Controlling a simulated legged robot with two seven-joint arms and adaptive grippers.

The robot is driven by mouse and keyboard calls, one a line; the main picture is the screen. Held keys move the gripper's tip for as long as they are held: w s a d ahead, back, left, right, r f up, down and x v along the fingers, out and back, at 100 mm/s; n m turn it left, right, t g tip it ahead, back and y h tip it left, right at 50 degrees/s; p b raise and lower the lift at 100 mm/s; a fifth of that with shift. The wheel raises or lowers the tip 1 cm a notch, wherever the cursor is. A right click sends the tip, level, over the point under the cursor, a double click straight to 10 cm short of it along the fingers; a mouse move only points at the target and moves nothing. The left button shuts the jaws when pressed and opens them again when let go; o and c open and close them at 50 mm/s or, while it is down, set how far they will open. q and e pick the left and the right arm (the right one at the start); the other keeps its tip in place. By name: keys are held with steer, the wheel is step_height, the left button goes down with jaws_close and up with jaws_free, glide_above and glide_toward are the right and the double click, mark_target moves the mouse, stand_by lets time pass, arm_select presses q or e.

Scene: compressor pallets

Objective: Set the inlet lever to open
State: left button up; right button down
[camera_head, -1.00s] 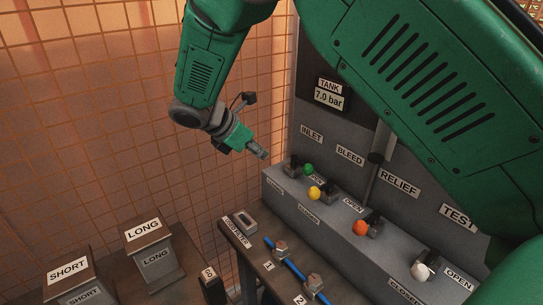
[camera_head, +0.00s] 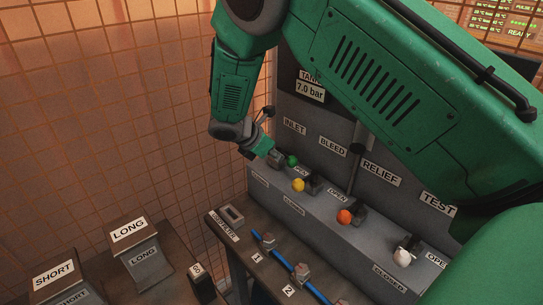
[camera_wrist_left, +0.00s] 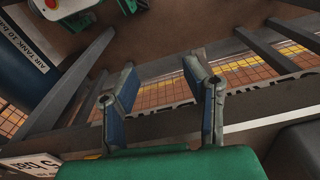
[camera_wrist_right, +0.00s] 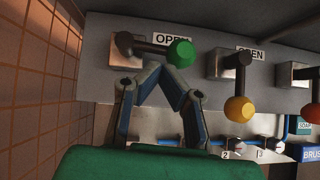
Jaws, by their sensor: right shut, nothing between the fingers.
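The inlet lever is a dark bar with a green knob (camera_wrist_right: 181,52). In the right wrist view it lies roughly sideways from its pivot at the left, its knob partly in front of an OPEN label (camera_wrist_right: 171,38). In the head view the green knob (camera_head: 291,160) stands below the INLET label (camera_head: 294,127). My right gripper (camera_wrist_right: 165,74) is shut and empty, its tips just below the bar and knob; whether they touch cannot be told. In the head view the right gripper (camera_head: 275,158) is just left of the knob. My left gripper (camera_wrist_left: 161,72) is open and empty, away from the panel.
The yellow-knobbed bleed lever (camera_wrist_right: 239,108) hangs down close to the right. The orange knob (camera_head: 344,217) and white knob (camera_head: 402,257) are further along the panel. A tiled wall (camera_wrist_right: 40,85) is close at the left. A bench with a blue hose (camera_head: 284,263) lies below.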

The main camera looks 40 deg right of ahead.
steer(key=shift+d+f, duration=0.1)
steer(key=shift+d, duration=0.3)
steer(key=shift+s+d+f+p, duration=0.1)
steer(key=shift+d+p, duration=0.2)
steer(key=shift+d, duration=0.3)
steer(key=shift+s+d+f+p, duration=0.1)
steer(key=shift+d+p, duration=0.15)
steer(key=shift+d, duration=0.35)
steer(key=shift+a, duration=0.5)
steer(key=shift+a+r, duration=0.15)
steer(key=shift+a, duration=0.1)
arm_select(q)
steer(key=shift+s+d+r, duration=0.15)
steer(key=shift+d+r, duration=0.3)
steer(key=shift+r, duration=0.15)
arm_select(e)
steer(key=v, duration=1.1)
steer(key=shift+w+a+r, duration=0.2)
steer(key=shift+r, duration=0.05)
